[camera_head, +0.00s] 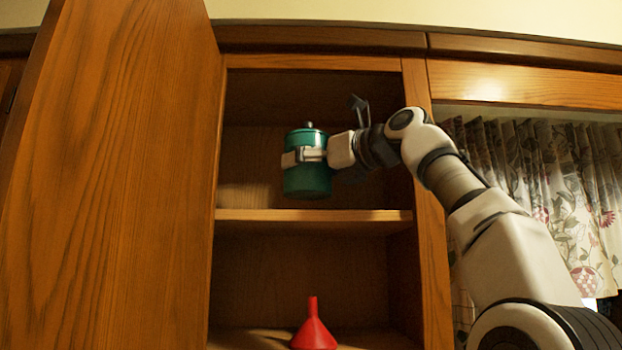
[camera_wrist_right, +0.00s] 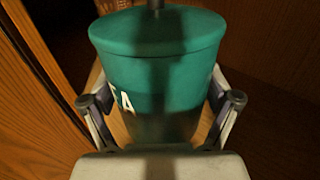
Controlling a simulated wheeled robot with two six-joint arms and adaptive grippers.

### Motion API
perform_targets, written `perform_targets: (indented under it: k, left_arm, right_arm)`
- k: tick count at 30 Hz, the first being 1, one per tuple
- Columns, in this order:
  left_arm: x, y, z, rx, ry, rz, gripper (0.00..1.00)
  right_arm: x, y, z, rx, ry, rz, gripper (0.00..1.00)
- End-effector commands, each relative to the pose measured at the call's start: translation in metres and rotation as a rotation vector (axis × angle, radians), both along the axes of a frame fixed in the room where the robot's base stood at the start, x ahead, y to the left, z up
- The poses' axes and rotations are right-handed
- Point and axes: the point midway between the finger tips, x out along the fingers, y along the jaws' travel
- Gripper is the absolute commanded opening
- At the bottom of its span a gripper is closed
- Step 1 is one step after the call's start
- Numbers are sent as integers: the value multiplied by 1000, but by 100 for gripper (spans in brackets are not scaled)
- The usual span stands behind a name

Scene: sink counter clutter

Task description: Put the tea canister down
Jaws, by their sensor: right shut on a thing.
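The tea canister (camera_head: 308,180) is a green cylinder with a lid and a dark knob. It is upright inside the open cabinet, at the level of the upper compartment. My right gripper (camera_head: 304,155) is shut around its middle, coming in from the right. In the right wrist view the canister (camera_wrist_right: 160,70) fills the middle, with white letters partly showing on its left side and a finger on each side. The canister's base appears close to the middle shelf (camera_head: 315,215); I cannot tell whether they touch. My left gripper is not in view.
The cabinet door (camera_head: 110,180) stands open on the left. The cabinet's right frame (camera_head: 428,240) is close to my right arm. A red funnel (camera_head: 313,330) stands in the lower compartment. The upper compartment shows no other objects. A floral curtain (camera_head: 550,170) hangs at the right.

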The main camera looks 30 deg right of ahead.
Motion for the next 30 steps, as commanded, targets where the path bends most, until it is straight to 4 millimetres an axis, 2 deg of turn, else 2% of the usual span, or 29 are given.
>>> perform_targets:
  k: [6, 16, 25, 30]
  left_arm:
    - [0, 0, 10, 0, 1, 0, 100]
    - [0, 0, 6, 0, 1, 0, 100]
    - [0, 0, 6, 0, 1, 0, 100]
    - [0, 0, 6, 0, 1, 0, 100]
  right_arm:
    - [13, -14, 0, 1, -5, -3, 42]
    - [12, -13, -11, 1, -3, 2, 42]
    - [11, -12, -33, 0, -1, 1, 42]
    - [11, -12, -36, -1, -3, -1, 42]
